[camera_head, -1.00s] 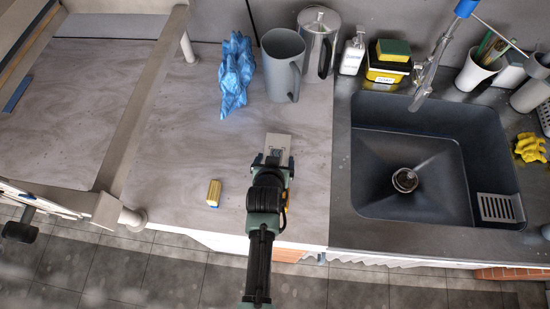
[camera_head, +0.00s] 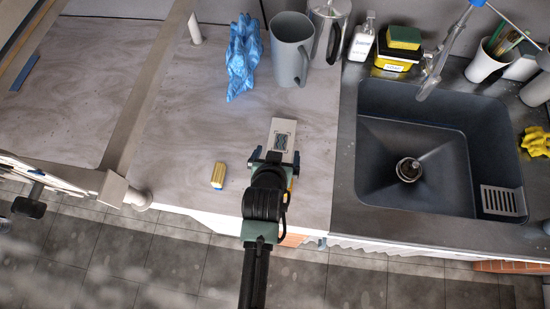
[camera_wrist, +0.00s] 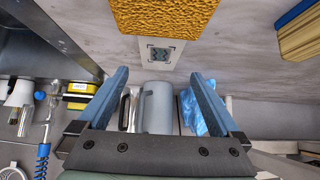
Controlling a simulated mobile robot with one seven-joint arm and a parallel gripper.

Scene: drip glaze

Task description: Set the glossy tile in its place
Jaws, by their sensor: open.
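A gold, bumpy, shiny slab, which looks like the glossy tile (camera_wrist: 166,14), shows at the top edge of the wrist view, partly cut off. In the head view my arm hides nearly all of it. A pale plate with a dark patterned square (camera_head: 284,137) lies on the counter just beyond my gripper; it also shows in the wrist view (camera_wrist: 161,50), adjoining the gold slab. My gripper (camera_head: 276,157) is open above the counter, its blue fingers (camera_wrist: 158,76) spread apart with nothing between them. Whether the slab rests on the plate I cannot tell.
A small yellow block with a blue base (camera_head: 218,175) lies left of my gripper. The dark sink (camera_head: 420,150) is at right.

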